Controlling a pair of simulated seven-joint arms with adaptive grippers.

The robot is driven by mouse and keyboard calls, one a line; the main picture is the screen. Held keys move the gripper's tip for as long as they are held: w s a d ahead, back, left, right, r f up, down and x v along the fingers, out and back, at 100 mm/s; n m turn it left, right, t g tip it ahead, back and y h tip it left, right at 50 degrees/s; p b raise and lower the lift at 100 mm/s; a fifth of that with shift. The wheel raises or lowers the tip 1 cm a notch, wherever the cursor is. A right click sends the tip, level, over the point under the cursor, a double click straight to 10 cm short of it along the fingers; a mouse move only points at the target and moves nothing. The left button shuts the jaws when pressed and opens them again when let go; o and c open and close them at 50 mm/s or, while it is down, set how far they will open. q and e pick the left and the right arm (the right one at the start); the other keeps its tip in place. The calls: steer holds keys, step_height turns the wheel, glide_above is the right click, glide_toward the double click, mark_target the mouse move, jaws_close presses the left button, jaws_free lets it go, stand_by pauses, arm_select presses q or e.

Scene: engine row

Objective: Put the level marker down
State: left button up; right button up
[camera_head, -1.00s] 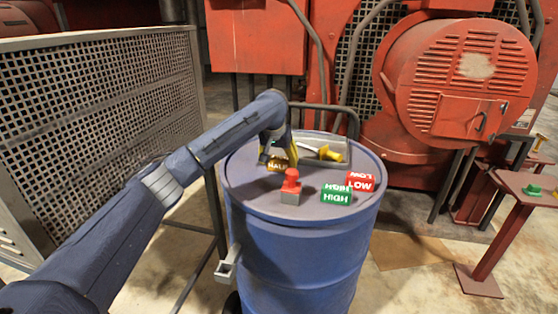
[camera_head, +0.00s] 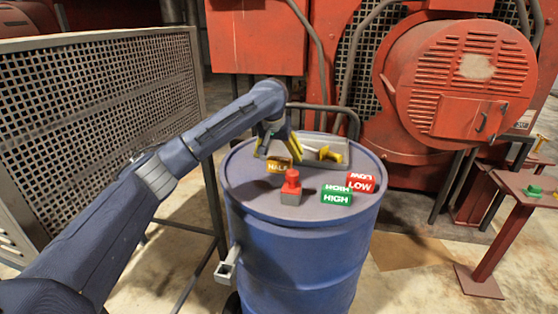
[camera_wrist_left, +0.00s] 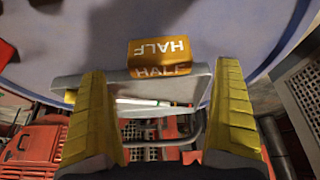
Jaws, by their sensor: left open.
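The amber HALF marker (camera_head: 278,167) stands on the blue drum's top (camera_head: 240,185), left of centre. It also shows in the left wrist view (camera_wrist_left: 158,57), just beyond the fingertips and lined up with the gap between them. My left gripper (camera_head: 280,147) is open, its yellow fingers just above and behind the HALF marker. In the wrist view the gripper (camera_wrist_left: 160,82) has nothing between its fingers. A green HIGH marker (camera_head: 337,196) and a red LOW marker (camera_head: 361,184) stand to the right on the drum. My right gripper is not seen.
A red knob on a grey block (camera_head: 291,187) stands just in front of the HALF marker. A grey tray (camera_head: 308,141) with a yellow-handled item (camera_head: 330,154) lies at the drum's back. A mesh panel (camera_head: 100,110) stands left; red machinery (camera_head: 460,85) is behind.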

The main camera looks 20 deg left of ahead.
arm_select(q)
steer(key=v, duration=0.8)
steer(key=shift+r, duration=0.2)
